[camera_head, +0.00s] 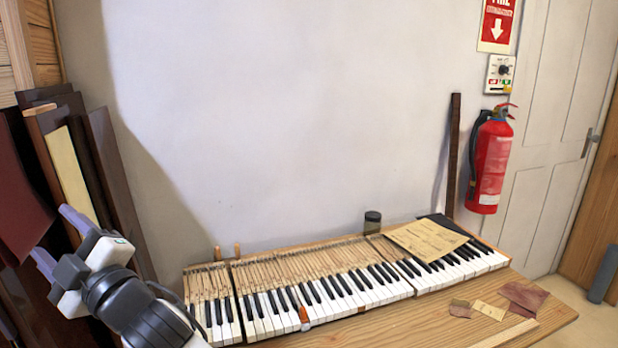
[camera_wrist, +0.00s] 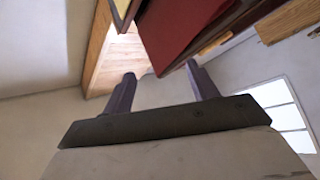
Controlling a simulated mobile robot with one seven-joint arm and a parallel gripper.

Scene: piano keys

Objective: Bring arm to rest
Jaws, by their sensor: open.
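My gripper (camera_head: 58,238) is raised at the lower left of the head view, with its two purple-grey fingers apart and nothing between them. It points up and to the left, in front of the dark panels. In the wrist view my gripper (camera_wrist: 160,80) also shows open and empty, with a dark red panel (camera_wrist: 178,30) beyond the fingers. My arm enters from the bottom left of the head view. The piano keyboard (camera_head: 330,290) lies on the wooden table, to the right of my gripper and apart from it.
Dark panels (camera_head: 115,185) lean on the wall close behind my gripper. A red fire extinguisher (camera_head: 492,165) hangs at right. The air above the keys is clear.

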